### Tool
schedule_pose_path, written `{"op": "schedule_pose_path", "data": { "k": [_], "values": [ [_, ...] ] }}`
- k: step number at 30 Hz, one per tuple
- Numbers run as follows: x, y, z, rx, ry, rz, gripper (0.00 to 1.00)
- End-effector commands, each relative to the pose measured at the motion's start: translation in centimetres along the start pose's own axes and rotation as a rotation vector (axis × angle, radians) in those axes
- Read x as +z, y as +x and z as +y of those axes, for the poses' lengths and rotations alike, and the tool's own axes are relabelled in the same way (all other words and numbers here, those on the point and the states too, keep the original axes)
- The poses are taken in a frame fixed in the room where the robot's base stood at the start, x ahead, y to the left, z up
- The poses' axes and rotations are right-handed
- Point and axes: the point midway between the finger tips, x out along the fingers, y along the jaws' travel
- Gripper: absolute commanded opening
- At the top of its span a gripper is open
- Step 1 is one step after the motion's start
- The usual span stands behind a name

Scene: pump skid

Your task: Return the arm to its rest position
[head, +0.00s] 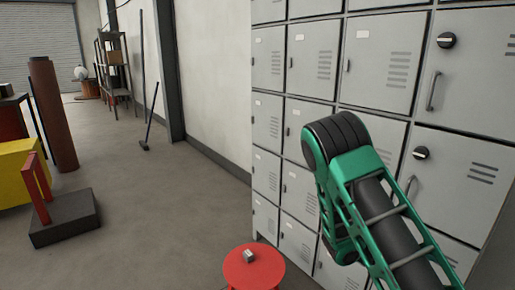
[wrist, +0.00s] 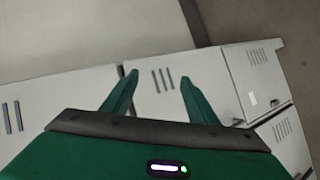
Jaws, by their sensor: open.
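My green and black arm (head: 375,205) reaches up from the lower right in the head view, in front of the grey lockers. Its gripper end is not clearly visible there. In the wrist view my gripper (wrist: 155,80) shows two green fingers spread apart, with nothing between them. Behind the fingers are light grey locker doors (wrist: 160,100) with vent slots, seen at a tilt. I cannot tell the exact distance from the fingers to the doors.
Grey lockers (head: 380,62) fill the right side. A red stool (head: 253,272) with a small grey object (head: 248,256) on it stands low in front. A dark block with a red handle (head: 62,218) and a yellow box (head: 15,170) are at left. Floor between is clear.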

Motion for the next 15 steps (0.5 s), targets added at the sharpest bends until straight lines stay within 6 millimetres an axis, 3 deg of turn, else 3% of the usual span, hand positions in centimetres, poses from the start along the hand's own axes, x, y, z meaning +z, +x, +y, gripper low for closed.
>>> {"op": "schedule_pose_path", "data": {
  "k": [8,15],
  "values": [
    [5.0,-1.0,3.5,-0.198,0.127,-0.221,0.54],
    [8.9,-3.2,5.9,-0.38,0.209,-0.365,0.54]
  ]
}}
